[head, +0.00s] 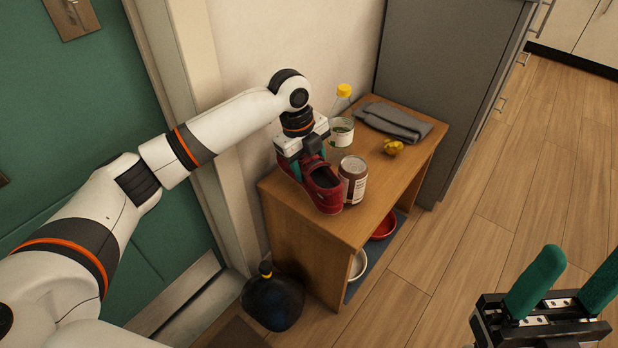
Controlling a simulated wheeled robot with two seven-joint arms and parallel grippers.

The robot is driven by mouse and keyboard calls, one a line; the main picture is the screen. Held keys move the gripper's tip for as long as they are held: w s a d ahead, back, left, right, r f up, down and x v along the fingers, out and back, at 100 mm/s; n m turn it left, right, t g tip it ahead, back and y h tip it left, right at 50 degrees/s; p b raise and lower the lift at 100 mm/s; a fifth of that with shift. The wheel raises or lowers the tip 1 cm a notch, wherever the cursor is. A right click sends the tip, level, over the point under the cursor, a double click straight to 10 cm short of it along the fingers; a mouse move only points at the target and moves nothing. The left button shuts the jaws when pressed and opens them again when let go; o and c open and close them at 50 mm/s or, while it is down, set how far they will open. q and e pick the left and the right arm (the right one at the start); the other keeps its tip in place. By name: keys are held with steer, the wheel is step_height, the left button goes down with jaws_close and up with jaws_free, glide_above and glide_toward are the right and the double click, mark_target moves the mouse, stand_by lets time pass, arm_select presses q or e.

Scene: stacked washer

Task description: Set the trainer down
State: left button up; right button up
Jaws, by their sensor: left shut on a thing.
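The red trainer (328,193) is at the left end of the wooden cabinet top (374,213), its toe toward the front edge. My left gripper (301,168) is above its rear part, shut on it from above. Whether the sole touches the wood I cannot tell. The gripper hides part of the shoe. My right gripper (569,283) is at the bottom right, its green fingers apart and empty, over the floor.
A yellow-capped bottle (341,132), a grey cloth (395,121) and a small yellow thing (393,147) are farther back. Bowls (384,226) sit on the lower shelf.

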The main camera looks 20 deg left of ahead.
arm_select(q)
step_height(320, 180, down, 4)
steer(key=shift+f+b, duration=0.1)
steer(key=shift+b, duration=0.65)
steer(key=o, duration=1.1)
